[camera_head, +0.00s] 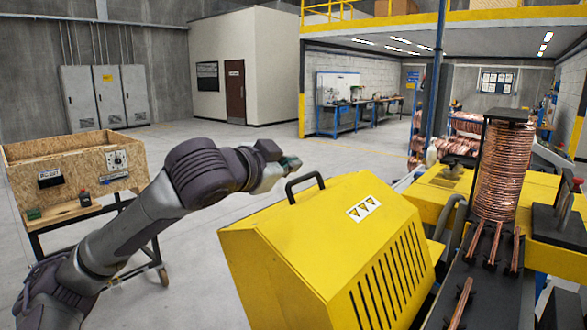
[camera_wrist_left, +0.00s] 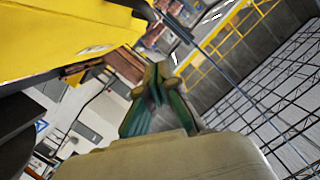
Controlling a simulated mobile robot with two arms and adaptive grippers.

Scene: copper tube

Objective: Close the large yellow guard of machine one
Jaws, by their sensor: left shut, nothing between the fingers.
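The large yellow guard (camera_head: 335,250) stands in the middle foreground of the head view, with a black handle (camera_head: 305,185) on its top and slots in its right side. A warning label with three triangles is on it. My left gripper (camera_head: 290,162) is just behind and left of the handle, apart from it as far as I can see, shut and empty. In the left wrist view the gripper's green fingers (camera_wrist_left: 155,95) are together, and a yellow panel (camera_wrist_left: 60,40) fills the upper left. My right gripper is not in view.
A copper coil (camera_head: 500,170) stands on the yellow machine bed (camera_head: 435,195) at the right, with short copper tubes nearby. A wooden cart (camera_head: 70,165) stands at the left behind my arm. The floor (camera_head: 220,150) beyond the guard is clear.

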